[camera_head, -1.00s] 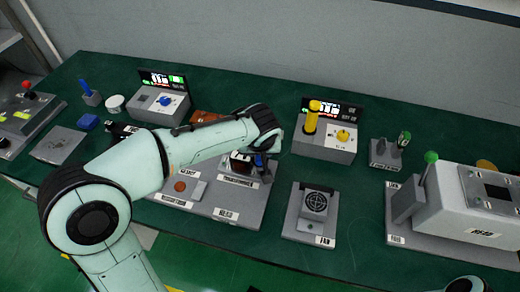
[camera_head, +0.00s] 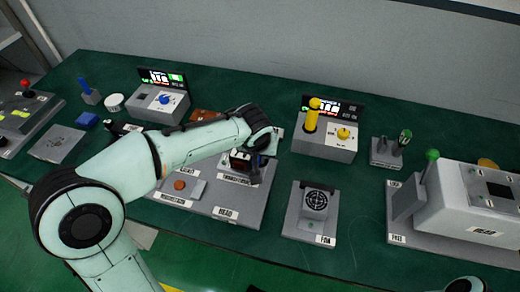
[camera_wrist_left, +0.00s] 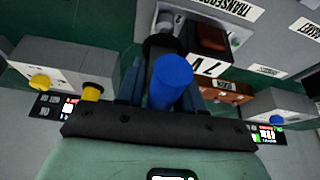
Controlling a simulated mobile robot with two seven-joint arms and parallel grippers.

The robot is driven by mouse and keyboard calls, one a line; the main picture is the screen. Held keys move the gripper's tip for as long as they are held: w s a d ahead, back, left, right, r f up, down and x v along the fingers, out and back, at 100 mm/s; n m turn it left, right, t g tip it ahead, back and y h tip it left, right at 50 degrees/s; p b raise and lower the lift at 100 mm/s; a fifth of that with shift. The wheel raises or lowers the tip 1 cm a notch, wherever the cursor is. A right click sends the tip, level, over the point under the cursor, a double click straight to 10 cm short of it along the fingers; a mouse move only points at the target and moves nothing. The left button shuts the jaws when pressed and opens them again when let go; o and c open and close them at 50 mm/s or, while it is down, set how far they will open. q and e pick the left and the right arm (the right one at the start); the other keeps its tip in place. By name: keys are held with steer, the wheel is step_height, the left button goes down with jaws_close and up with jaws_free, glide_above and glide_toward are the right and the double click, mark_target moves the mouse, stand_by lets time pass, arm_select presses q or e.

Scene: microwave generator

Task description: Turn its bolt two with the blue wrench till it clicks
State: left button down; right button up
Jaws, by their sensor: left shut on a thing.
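The blue wrench (camera_wrist_left: 172,80) shows in the left wrist view as a thick blue handle with a dark part beyond it. My left gripper (camera_wrist_left: 160,82) is shut on it, a finger on each side. The dark part reaches to the grey unit with the transformer label (camera_wrist_left: 228,8); I cannot tell whether it sits on a bolt. In the head view my wrist covers most of the wrench, and only a little blue (camera_head: 257,160) shows beside the unit (camera_head: 232,195). My right gripper is not in view.
A panel with a yellow handle and yellow knob (camera_head: 343,135) stands at the back, right of my wrist. A fan unit (camera_head: 314,205) and a large grey machine (camera_head: 470,195) stand to the right. A blue-knob panel (camera_head: 165,100) is behind my forearm.

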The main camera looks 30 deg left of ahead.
arm_select(q)
steer(key=shift+m+h+p, duration=0.35)
steer(key=shift+m+h, duration=0.15)
steer(key=shift+m, duration=0.7)
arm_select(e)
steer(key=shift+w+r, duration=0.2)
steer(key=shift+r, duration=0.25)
arm_select(q)
steer(key=shift+r, duration=0.1)
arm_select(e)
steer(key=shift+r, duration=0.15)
